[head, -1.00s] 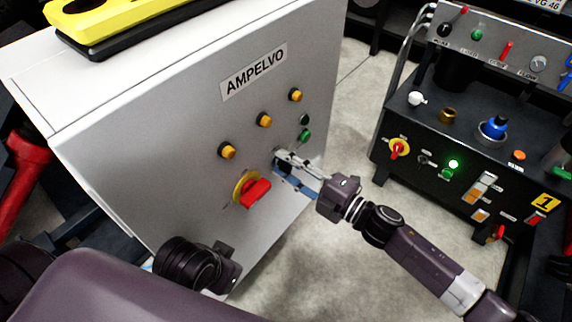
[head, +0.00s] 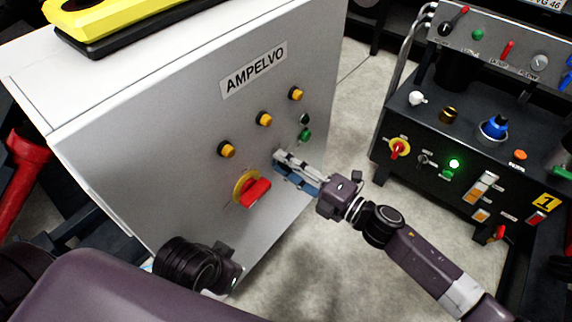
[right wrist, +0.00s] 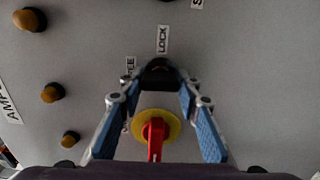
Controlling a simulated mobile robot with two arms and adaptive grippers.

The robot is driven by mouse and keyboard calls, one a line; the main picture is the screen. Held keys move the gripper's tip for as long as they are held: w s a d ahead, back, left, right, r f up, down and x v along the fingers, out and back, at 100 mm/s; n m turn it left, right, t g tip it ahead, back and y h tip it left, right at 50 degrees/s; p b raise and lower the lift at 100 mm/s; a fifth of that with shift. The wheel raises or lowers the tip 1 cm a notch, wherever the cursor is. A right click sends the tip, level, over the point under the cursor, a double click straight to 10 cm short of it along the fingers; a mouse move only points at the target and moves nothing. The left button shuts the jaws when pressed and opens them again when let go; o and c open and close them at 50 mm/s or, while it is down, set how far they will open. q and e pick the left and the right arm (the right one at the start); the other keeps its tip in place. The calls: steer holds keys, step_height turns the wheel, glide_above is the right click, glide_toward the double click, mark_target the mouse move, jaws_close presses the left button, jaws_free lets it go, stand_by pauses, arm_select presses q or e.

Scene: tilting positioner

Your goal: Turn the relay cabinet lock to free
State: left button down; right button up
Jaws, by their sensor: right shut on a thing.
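The grey cabinet front (head: 150,185) carries a small dark lock knob (right wrist: 160,72) under a "LOCK" label (right wrist: 163,39) in the right wrist view. My right gripper (head: 277,162) reaches the panel from the right in the head view. In the right wrist view its two fingertips (right wrist: 159,86) are on either side of the knob, shut on it. The fingers hide the knob in the head view, and its exact angle is hard to read. My left arm's dark wrist shows at lower left, its fingers hidden.
A red handle on a yellow disc (head: 256,191) sits close to the gripper, between and below the fingers in the right wrist view (right wrist: 155,137). Several amber buttons (head: 264,119) and two green ones (head: 304,135) are nearby. A black control console (head: 440,160) stands right, across open floor.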

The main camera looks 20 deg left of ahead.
steer(key=o, duration=1.2)
steer(key=shift+c, duration=0.2)
steer(key=shift+d, duration=0.1)
steer(key=v, duration=1.2)
